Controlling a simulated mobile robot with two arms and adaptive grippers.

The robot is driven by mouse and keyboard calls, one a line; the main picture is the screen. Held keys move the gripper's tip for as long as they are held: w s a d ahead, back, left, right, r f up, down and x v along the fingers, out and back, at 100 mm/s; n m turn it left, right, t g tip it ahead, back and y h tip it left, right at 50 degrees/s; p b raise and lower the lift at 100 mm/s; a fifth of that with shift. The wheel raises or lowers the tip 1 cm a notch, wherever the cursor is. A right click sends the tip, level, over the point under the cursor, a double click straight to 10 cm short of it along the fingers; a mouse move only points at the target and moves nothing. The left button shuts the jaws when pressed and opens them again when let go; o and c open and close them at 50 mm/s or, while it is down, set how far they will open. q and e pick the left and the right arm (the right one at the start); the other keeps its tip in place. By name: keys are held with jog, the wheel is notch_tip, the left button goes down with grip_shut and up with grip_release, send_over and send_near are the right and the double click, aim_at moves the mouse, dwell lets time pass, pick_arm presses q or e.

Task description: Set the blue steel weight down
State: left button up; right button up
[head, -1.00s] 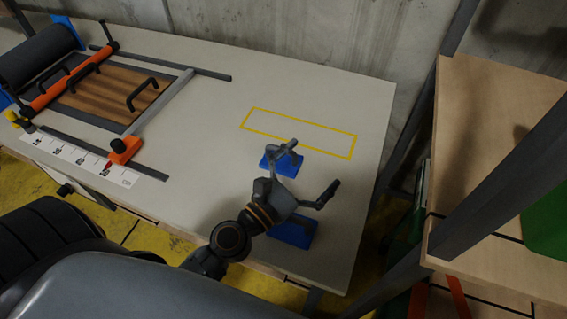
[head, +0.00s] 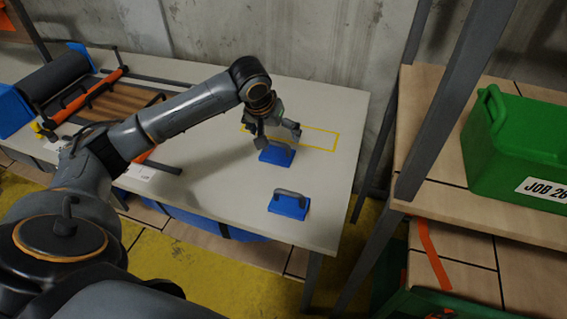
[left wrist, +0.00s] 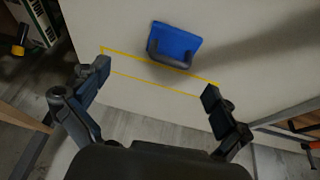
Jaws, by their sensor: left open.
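Two blue weights with grey handles stand upright on the pale table. The farther blue weight (head: 277,156) is at the near long side of a yellow outline (head: 318,148). The nearer blue weight (head: 288,206) is by the table's front edge. My left gripper (head: 278,136) is open, its fingers apart, over the outline area behind the farther weight and partly hiding it. In the left wrist view, a blue weight (left wrist: 176,42) lies beyond my open fingers (left wrist: 156,78), clear of both, its handle overlapping the yellow line. My right gripper is out of view.
A roller bench with a dark roller (head: 55,75), orange bar and wooden board fills the table's left. A green crate (head: 515,135) stands on a wooden shelf (head: 440,190) at the right, behind grey posts. A concrete wall backs the table. The table between roller bench and weights is clear.

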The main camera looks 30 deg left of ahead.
pick_arm(q)
jog(key=a+r, duration=0.1)
jog(key=a, duration=0.1)
send_near(278, 152)
jog(key=shift+w+d+f+y, duration=0.1)
jog(key=shift+w+f+y, duration=0.1)
jog(key=shift+f, duration=0.15)
jog(key=shift+w+f+y, duration=0.1)
jog(key=shift+f+y, duration=0.1)
jog(key=shift+f, duration=0.1)
jog(key=shift+x, duration=0.85)
jog(key=x, duration=0.2)
jog(key=p+x, duration=0.1)
jog(key=shift+s+d+f, duration=0.15)
jog(key=shift+f, duration=0.25)
jog(key=shift+w+f, duration=0.25)
jog(key=shift+f, duration=0.35)
jog(key=c, duration=1.3)
jog(key=shift+w+r, duration=0.1)
jog(key=shift+r, duration=0.05)
jog(key=shift+c, duration=1)
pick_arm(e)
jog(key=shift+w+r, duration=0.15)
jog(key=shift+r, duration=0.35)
pick_arm(q)
jog(key=shift+r, duration=0.15)
